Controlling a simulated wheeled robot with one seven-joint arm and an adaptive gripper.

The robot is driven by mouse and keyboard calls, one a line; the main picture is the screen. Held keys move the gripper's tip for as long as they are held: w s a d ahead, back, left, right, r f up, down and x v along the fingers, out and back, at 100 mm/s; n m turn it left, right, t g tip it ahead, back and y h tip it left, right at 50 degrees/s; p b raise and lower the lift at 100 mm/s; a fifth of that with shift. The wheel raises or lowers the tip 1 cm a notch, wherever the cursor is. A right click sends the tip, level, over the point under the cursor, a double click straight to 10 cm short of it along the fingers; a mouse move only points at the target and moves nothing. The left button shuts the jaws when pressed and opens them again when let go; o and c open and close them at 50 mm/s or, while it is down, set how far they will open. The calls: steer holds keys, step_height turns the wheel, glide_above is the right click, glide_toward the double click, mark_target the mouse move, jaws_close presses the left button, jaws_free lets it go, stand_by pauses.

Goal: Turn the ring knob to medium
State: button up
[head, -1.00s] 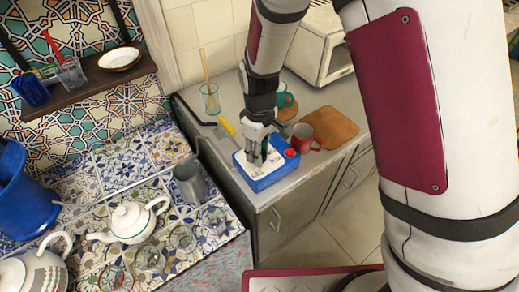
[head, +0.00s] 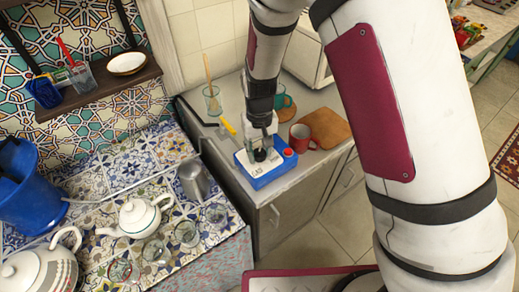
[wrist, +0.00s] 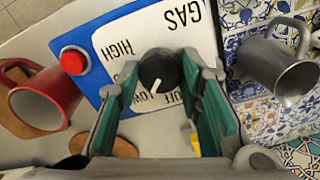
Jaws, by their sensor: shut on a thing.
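The gas control box (head: 262,178) is blue with a white panel and stands near the counter's front edge. In the wrist view its panel (wrist: 140,32) reads GAS, HIGH, LOW and OFF; a label between HIGH and LOW is mostly hidden by a finger. The round black knob (wrist: 159,68) sits on the panel, its white pointer mark directed toward the LOW and OFF side. My gripper (head: 260,150) points down over the box. In the wrist view its green-padded fingers (wrist: 160,76) are shut on the knob, one on each side.
A red button (wrist: 73,60) is on the box's corner. A red mug (head: 301,137) stands close by on the counter. A grey metal jug (head: 195,179) is on the tiled surface at left. A yellow-handled tool (head: 229,127) lies behind the box.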

mark_target(259, 152)
steer(key=m+p, duration=0.1)
steer(key=m, duration=0.3)
steer(key=shift+s+m, duration=0.1)
steer(key=shift+m, duration=0.2)
steer(key=shift+m+p, duration=0.8)
steer(key=shift+m, duration=1.5)
steer(key=o, duration=1.2)
steer(key=shift+c, duration=0.2)
step_height(259, 152, up, 12)
